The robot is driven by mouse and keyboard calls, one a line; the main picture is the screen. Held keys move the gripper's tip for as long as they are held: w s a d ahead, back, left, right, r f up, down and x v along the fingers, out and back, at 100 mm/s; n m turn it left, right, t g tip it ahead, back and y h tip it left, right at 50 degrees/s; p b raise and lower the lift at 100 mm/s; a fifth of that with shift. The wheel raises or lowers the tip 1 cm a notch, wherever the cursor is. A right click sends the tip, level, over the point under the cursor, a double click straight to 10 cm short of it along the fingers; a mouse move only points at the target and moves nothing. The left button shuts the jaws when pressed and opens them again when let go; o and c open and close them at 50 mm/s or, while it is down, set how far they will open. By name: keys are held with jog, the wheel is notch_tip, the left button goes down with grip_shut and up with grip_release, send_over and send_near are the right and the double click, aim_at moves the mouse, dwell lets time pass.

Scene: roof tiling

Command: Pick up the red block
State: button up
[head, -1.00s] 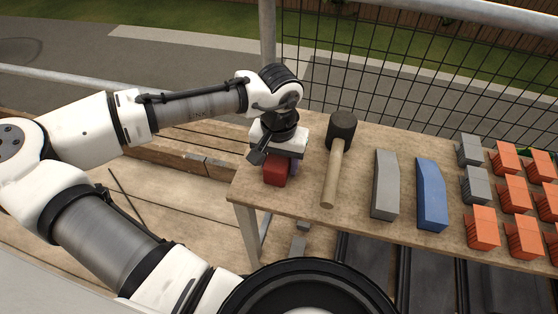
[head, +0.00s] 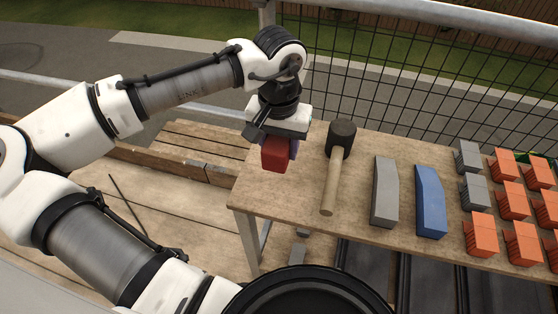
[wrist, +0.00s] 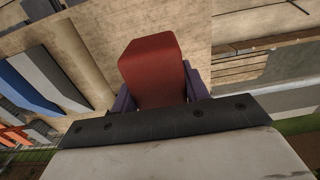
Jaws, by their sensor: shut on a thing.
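The red block (head: 276,155) is held in my gripper (head: 277,148) above the left end of the wooden table. In the wrist view the red block (wrist: 153,72) sits between the two purple fingers of my gripper (wrist: 158,95), one on each side. The gripper is shut on the block. The block's upper part is hidden by the gripper in the head view.
A mallet (head: 336,165) lies just right of the block. A grey block (head: 385,190) and a blue block (head: 431,201) lie further right. Several orange tiles (head: 480,233) and grey tiles (head: 475,190) stand at the right. A wire fence (head: 420,90) runs behind the table (head: 290,200).

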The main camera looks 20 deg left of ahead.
notch_tip(320, 180, up, 20)
jog(key=shift+p, duration=0.3)
jog(key=o, duration=0.5)
jog(key=c, duration=0.8)
jog(key=shift+f, duration=0.1)
